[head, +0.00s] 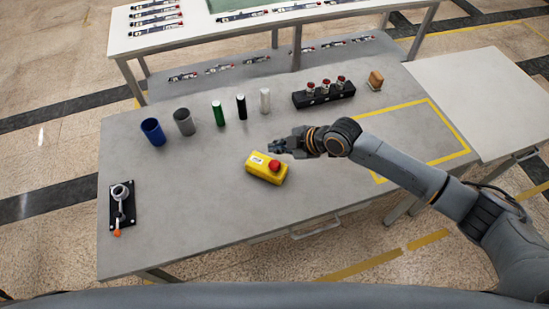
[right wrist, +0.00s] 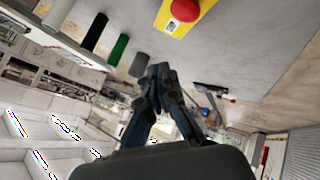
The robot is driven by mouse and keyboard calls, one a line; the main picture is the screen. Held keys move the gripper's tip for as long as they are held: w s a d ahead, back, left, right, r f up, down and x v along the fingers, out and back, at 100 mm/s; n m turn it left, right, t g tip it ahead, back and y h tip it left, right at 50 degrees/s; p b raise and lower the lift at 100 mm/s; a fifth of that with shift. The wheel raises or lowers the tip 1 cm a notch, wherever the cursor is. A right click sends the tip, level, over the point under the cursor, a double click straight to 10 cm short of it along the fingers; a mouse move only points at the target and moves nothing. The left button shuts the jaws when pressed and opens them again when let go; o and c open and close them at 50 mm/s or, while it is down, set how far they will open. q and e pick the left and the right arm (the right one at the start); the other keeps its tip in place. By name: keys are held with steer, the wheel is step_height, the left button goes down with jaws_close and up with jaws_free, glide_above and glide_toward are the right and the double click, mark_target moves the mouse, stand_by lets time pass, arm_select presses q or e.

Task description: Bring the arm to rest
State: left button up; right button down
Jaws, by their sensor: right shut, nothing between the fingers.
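My right arm (head: 400,165) reaches in from the right over the grey table (head: 210,235). Its gripper (head: 275,146) is shut and empty, just above and beyond the yellow box with a red button (head: 262,172). In the right wrist view the shut fingers (right wrist: 158,75) meet at the tips with nothing between them. The yellow box also shows there at the top (right wrist: 192,18), apart from the fingers. My left gripper is not in view.
Blue (head: 153,131) and grey cups (head: 184,121), green, black and white cylinders, a black rack (head: 323,93) and a wooden block (head: 375,80) stand along the back. A lever device (head: 121,207) stands at left. The front middle is clear.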

steer(key=shift+r, duration=0.1)
stand_by(0.4)
steer(key=shift+s, duration=0.1)
steer(key=s+a+m, duration=0.2)
steer(key=s+m, duration=0.4)
steer(key=s, duration=0.5)
steer(key=s+d+f+m+g+h, duration=0.1)
steer(key=s+d+m+h, duration=0.3)
steer(key=s+d+m, duration=0.5)
steer(key=s+d+m+h, duration=0.4)
steer(key=s+d, duration=0.2)
steer(key=d, duration=0.6)
step_height(320, 180, down, 31)
steer(key=s+g+b, duration=0.1)
steer(key=s+b, duration=0.1)
steer(key=b, duration=0.2)
steer(key=s+d+f+g+b, duration=0.1)
steer(key=s+d+f+b, duration=0.2)
steer(key=s+f, duration=1.3)
step_height(320, 180, down, 2)
steer(key=shift+s+d+f+g, duration=0.25)
steer(key=shift+s+d+g, duration=0.05)
steer(key=shift+s+d, duration=0.1)
